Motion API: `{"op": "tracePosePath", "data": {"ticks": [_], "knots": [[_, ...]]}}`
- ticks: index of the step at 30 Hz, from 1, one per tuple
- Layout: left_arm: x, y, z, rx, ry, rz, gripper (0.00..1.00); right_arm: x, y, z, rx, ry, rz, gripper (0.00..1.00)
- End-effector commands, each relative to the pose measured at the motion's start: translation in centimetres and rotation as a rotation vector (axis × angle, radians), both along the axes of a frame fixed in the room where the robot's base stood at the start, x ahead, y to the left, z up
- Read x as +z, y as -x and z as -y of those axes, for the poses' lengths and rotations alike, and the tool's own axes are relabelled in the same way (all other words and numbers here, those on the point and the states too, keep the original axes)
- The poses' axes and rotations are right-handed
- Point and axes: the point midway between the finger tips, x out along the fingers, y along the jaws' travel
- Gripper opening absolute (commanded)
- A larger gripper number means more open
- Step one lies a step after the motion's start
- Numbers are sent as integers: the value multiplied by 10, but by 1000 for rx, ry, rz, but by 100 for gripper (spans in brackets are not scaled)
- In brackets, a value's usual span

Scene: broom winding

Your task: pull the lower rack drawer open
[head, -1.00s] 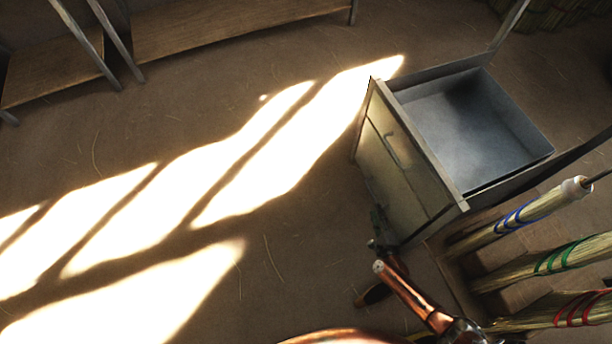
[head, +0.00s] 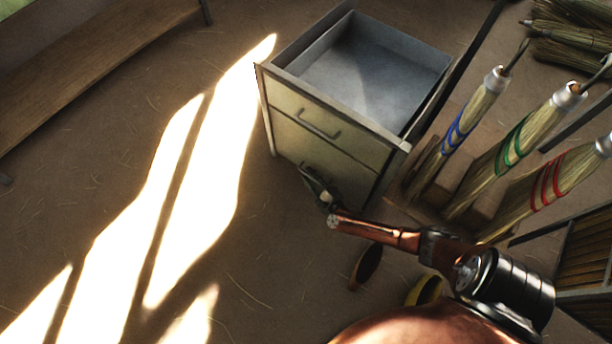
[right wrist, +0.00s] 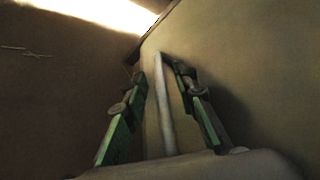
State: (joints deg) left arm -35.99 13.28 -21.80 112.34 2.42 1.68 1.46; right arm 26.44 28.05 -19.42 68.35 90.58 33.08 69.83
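The rack (head: 385,168) is a cabinet with a pale front, at upper centre in the head view. Its upper drawer front (head: 290,103) carries a bar handle (head: 318,128). The lower drawer front (head: 290,140) is below, partly hidden by my right gripper (head: 322,186). In the right wrist view, the green fingers of my right gripper (right wrist: 159,74) are apart. A pale upright handle bar (right wrist: 165,105) shows between them, with visible gaps on both sides. I cannot tell how deep the bar sits between the fingers. My left gripper is not in view.
A grey open-topped tray (head: 345,75) is at the top of the rack. Brooms with blue (head: 455,133), green (head: 512,145) and red (head: 547,185) bindings stand at right. A wooden bench (head: 90,70) is at upper left. The floor left of the rack is clear.

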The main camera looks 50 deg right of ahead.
Motion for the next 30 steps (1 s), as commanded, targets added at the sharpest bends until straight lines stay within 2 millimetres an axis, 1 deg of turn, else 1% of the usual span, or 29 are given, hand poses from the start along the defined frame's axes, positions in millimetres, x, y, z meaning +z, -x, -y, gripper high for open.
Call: {"op": "tracePosePath", "data": {"ticks": [9, 20, 30], "knots": [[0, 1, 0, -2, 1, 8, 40, 0, -3, 1, 1, 0, 1, 26], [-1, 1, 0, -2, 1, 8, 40, 0, -3, 1, 1, 0, 1, 1], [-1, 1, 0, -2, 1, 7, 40, 0, -2, 1, 0, 0, 0, 0]]}}
